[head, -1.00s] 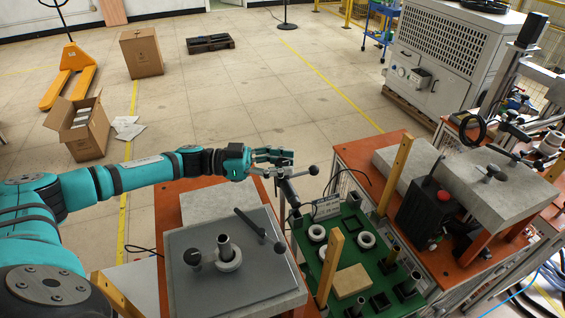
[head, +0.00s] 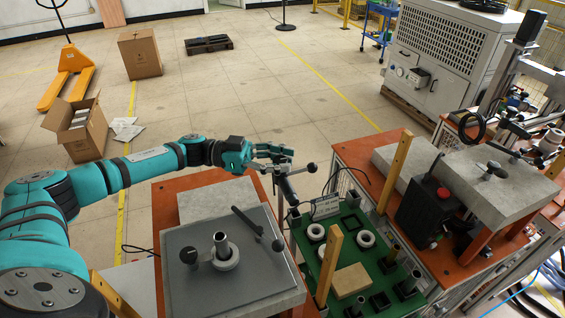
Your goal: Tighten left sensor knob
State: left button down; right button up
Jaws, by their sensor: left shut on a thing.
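My left gripper (head: 282,155) reaches in from the left and is shut at the top of the left sensor's dark slanted post (head: 289,188). I take the held thing to be the sensor knob; the fingers hide most of it. A thin bar with a black ball end (head: 311,168) sticks out to the right of the fingers. The post leans beside the right edge of the grey plate (head: 215,288). My right gripper is not in view.
A black knob (head: 188,255), an upright metal tube (head: 221,244) and a dark ball-ended bar (head: 258,228) are on the plate. A green tray (head: 322,275) with rings and blocks lies to the right. Wooden posts (head: 329,267) stand upright nearby.

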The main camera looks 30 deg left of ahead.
aim_at(280, 159)
pick_arm(q)
jog(key=m+g+b, duration=0.2)
jog(key=g+b, duration=0.1)
jog(key=g, duration=0.1)
jog(key=m+g+b, duration=0.3)
jog(key=g, duration=0.1)
jog(key=shift+f+h+b, duration=0.2)
jog(key=shift+h+b, duration=0.1)
jog(key=shift+b, duration=0.1)
jog(key=shift+a+r+m+g+y+b, duration=0.1)
jog(key=shift+r+m+g+y+b, duration=0.1)
jog(key=shift+m+g+b, duration=0.55)
jog(key=shift+r+m+g+y+b, duration=0.1)
jog(key=shift+m+g+y+b, duration=0.1)
jog(key=shift+m+g+b, duration=0.55)
jog(key=shift+n, duration=0.3)
jog(key=c, duration=1.3)
grip_release()
jog(key=o, duration=0.4)
jog(key=shift+a+f+g, duration=0.1)
jog(key=shift+g, duration=0.3)
jog(key=shift+c, duration=0.2)
notch_tip(280, 159, up, 10)
jog(key=shift+r, duration=0.1)
